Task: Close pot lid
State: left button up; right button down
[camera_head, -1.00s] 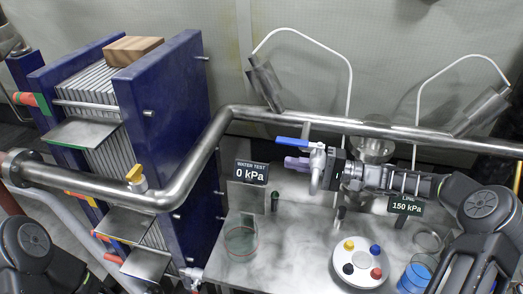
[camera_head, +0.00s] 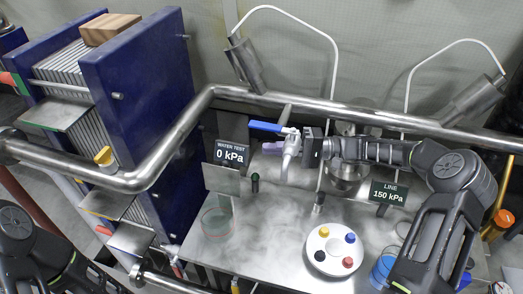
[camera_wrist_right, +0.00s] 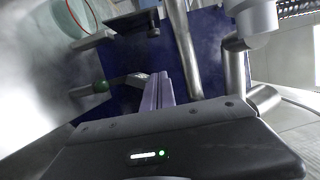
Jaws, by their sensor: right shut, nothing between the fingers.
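I cannot make out a pot with its lid for certain. A shiny round metal vessel (camera_head: 345,185) is partly hidden behind my right forearm. My right gripper (camera_head: 270,148) reaches leftward over the metal worktop. Its purple fingers are shut and empty, and show together in the right wrist view (camera_wrist_right: 158,92). They are beside a pale valve body (camera_head: 291,146), under its blue lever (camera_head: 267,127); I cannot tell whether they touch it. My left gripper is out of view; only part of my left arm shows at the bottom left.
A thick steel pipe (camera_head: 400,127) crosses behind my right arm. A blue plate stack (camera_head: 140,105) stands at the left. The worktop (camera_head: 265,225) holds a glass dish (camera_head: 217,222), a white disc with coloured knobs (camera_head: 334,250) and a blue cup (camera_head: 383,268). The worktop's middle is clear.

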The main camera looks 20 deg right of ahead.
aim_at(224, 176)
jog(key=p+x, duration=0.3)
jog(key=x, duration=0.6)
jog(key=shift+a+r, duration=0.15)
jog(key=shift+a, duration=0.1)
jog(key=s, duration=0.1)
jog(key=s+a+p, duration=0.1)
jog(key=s, duration=0.1)
jog(key=shift+s+a, duration=0.2)
jog(key=shift+a, duration=0.1)
